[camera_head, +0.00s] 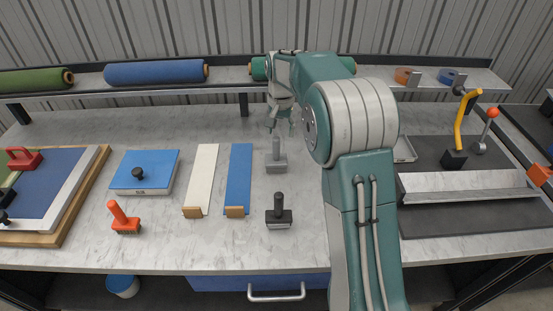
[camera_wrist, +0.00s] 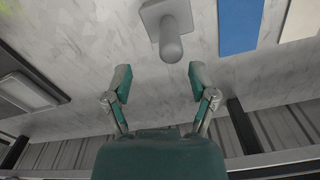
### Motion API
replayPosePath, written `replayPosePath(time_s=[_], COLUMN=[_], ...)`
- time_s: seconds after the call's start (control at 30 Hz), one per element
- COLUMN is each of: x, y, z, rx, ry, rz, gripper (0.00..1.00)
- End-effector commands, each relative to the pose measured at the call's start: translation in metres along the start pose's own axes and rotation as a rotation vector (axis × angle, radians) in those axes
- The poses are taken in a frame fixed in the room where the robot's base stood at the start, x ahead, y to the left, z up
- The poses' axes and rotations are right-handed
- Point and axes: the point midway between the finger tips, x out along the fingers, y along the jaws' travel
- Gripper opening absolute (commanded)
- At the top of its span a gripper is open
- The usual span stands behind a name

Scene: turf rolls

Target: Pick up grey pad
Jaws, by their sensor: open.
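The grey pad (camera_head: 277,163) stands on the marble-look bench near the middle, a flat square base with an upright grey handle. In the wrist view the grey pad (camera_wrist: 168,30) shows at the top, its rounded handle end towards the camera. My gripper (camera_head: 280,127) hangs just behind the grey pad, apart from it. In the wrist view my gripper (camera_wrist: 160,85) has its two green fingers spread with nothing between them; the handle lies just beyond the fingertips. Nothing hides the pad in either view.
A black pad (camera_head: 279,212) stands in front of the grey one. A blue strip (camera_head: 238,178) and a white strip (camera_head: 201,178) lie to its left, with an orange-handled brush (camera_head: 124,218) further left. A shelf (camera_head: 228,80) with rolls runs along the back.

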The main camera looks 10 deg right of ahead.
Motion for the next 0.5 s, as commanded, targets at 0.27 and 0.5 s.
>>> replayPosePath(time_s=[0.27, 0.5], x=[0.029, 0.065], y=[-0.004, -0.009], z=[0.002, 0.003], rx=[-0.002, -0.003], ry=[0.000, -0.001], rz=[0.003, 0.003], gripper=[0.73, 0.73])
